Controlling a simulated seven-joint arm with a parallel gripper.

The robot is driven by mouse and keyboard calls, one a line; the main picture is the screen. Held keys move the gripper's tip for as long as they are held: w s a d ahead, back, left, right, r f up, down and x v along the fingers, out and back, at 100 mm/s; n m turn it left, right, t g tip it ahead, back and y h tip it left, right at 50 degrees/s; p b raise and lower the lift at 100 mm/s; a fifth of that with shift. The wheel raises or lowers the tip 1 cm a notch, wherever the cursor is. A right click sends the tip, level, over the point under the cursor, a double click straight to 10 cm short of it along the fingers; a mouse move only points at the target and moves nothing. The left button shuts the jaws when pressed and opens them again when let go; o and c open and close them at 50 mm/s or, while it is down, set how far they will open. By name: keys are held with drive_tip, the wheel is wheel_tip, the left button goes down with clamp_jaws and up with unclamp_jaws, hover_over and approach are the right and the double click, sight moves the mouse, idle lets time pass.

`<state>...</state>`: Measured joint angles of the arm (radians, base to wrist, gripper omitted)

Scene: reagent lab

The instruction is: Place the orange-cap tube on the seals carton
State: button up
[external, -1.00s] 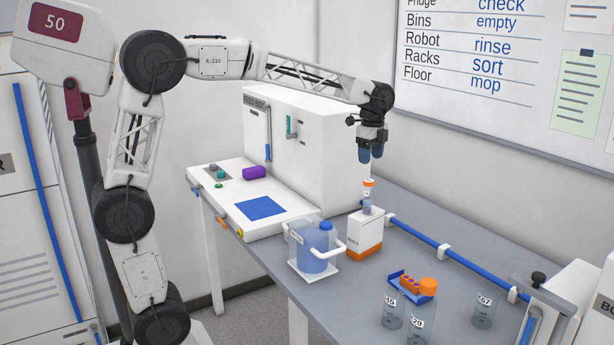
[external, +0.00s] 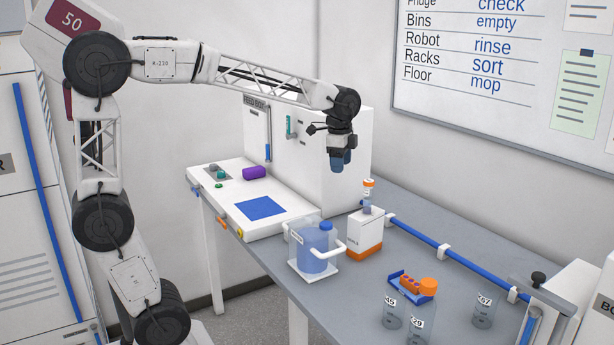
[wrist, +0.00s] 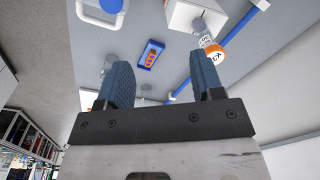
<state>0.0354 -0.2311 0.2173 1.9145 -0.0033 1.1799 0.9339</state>
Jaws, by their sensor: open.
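A clear container with a blue bottle (external: 316,248) stands left of the carton. A blue rail (external: 440,250) runs behind. A white cabinet (external: 310,150) stands at the back.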

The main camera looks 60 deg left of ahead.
drive_tip(key=s+f+n, duration=0.3)
drive_tip(key=s+f, duration=0.1)
drive_tip(key=s, duration=0.5)
drive_tip(key=s+a+f+n+t, duration=0.1)
drive_tip(key=s+f+n, duration=0.3)
drive_tip(key=s, duration=0.6)
drive_tip(key=s+f+n+t, duration=0.1)
drive_tip(key=s+f+n, duration=0.2)
drive_tip(key=s, duration=0.6)
drive_tip(key=shift+s+a+f+n, duration=0.35)
drive_tip(key=shift+s+f+n, duration=0.05)
drive_tip(key=shift+f, duration=0.1)
